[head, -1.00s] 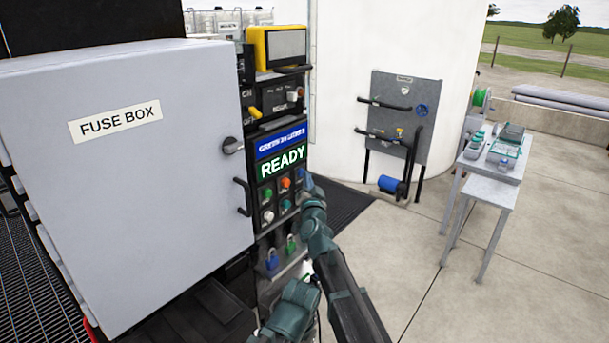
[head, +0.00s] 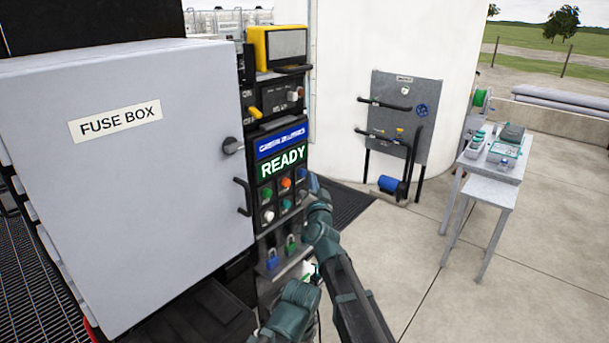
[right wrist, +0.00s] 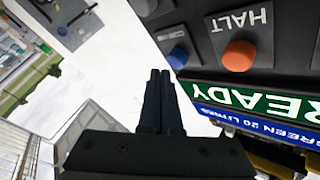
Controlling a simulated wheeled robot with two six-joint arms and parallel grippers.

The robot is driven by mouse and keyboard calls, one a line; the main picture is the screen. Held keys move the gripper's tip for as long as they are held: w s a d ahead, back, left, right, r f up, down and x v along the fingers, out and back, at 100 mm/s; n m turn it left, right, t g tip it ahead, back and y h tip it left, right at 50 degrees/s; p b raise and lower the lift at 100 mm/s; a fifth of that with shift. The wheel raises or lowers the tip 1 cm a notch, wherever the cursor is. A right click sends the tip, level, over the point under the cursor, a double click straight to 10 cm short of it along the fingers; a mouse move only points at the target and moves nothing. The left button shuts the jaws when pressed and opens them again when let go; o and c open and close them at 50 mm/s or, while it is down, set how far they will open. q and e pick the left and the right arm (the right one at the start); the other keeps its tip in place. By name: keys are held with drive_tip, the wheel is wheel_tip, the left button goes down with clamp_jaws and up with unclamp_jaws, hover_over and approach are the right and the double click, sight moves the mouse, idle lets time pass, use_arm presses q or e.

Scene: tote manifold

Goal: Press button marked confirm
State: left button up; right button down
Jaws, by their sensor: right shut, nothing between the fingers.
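The button panel stands below a green READY display (head: 283,162). It carries green (head: 267,193), orange (head: 286,183), blue (head: 302,173), white (head: 268,216) and teal (head: 286,205) buttons. No label reading confirm is legible. In the right wrist view the orange button (right wrist: 239,55) is marked HALT, and the blue button (right wrist: 177,57) is beside it. My right gripper (head: 312,182) is shut and empty, just right of the panel's edge. Its closed fingertips (right wrist: 160,74) appear close to the blue button; I cannot tell whether they touch. My left gripper is not identifiable.
A grey fuse box (head: 130,220) stands left of the panel, with a protruding handle (head: 242,196). Blue (head: 272,259) and green (head: 291,244) padlocks hang below the buttons. Concrete floor to the right is open up to a small table (head: 490,180).

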drive_tip(key=s+d, duration=0.1)
drive_tip(key=d, duration=0.1)
drive_tip(key=s+d, duration=0.2)
idle(0.4)
idle(0.5)
drive_tip(key=s+d+f+n+g, duration=0.25)
drive_tip(key=s+f+g, duration=0.3)
drive_tip(key=f, duration=0.35)
drive_tip(key=s+d+f+n+g, duration=0.2)
drive_tip(key=s+d+f+g, duration=0.25)
drive_tip(key=s+f, duration=0.35)
drive_tip(key=s+d+f+g+h, duration=0.1)
drive_tip(key=s+d+f+g, duration=0.2)
drive_tip(key=s, duration=0.3)
drive_tip(key=s+d+f+n+g+h, duration=0.1)
drive_tip(key=s+d+f+g, duration=0.15)
drive_tip(key=s, duration=0.35)
drive_tip(key=s+d+f+g+h, duration=0.1)
drive_tip(key=s+d+f+g, duration=0.25)
drive_tip(key=s, duration=0.35)
drive_tip(key=s+a+f+n+h+b, duration=0.1)
drive_tip(key=s+a+f+n+b, duration=0.3)
drive_tip(key=a+f+b, duration=0.5)
drive_tip(key=shift+s+a+g+b, duration=0.35)
drive_tip(key=shift+a+b, duration=0.2)
drive_tip(key=shift+a, duration=0.45)
